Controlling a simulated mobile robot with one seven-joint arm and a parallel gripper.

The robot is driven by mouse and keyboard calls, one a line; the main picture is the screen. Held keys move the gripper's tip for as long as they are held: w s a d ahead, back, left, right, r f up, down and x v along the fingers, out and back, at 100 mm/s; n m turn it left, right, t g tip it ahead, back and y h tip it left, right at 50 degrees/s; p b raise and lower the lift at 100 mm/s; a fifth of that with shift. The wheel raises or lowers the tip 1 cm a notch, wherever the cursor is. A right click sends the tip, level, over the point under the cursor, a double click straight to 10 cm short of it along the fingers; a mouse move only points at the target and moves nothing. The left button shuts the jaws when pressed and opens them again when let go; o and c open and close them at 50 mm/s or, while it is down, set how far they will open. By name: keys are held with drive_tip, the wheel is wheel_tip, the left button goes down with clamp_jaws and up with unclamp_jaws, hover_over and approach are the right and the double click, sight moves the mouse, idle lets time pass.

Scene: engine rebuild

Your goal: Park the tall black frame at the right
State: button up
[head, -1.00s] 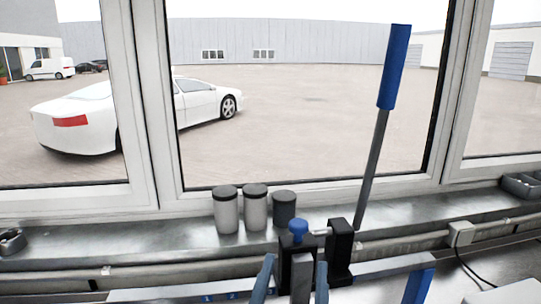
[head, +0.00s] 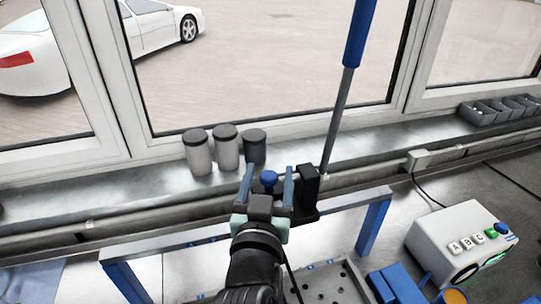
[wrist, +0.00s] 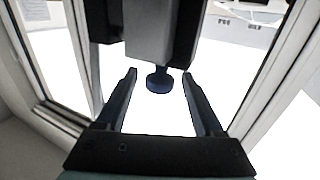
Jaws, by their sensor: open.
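A black upright frame (head: 308,188) stands on the grey beam of a blue-legged stand, below the window. A long lever (head: 340,110) with a blue grip rises from beside it. A blue knob (head: 269,178) sits at the left of the frame. My gripper (head: 268,170) is open, its fingers on either side of the knob in the head view. The wrist view shows the knob (wrist: 158,82) between the open fingertips (wrist: 158,74), below a grey and black block (wrist: 150,35). I cannot tell whether the fingers touch it. My gripper hides the frame's lower left part.
Three grey canisters (head: 226,149) stand on the sill behind. The stand's grey beam (head: 345,202) runs to a blue leg (head: 373,225) at the right. A control box (head: 462,240) with buttons A, B, C lies right. Blue parts (head: 398,287) and a perforated plate (head: 330,285) are nearer.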

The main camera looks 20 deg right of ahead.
drive_tip(key=shift+p+x, duration=0.35)
drive_tip(key=shift+x, duration=1.25)
clamp_jaws()
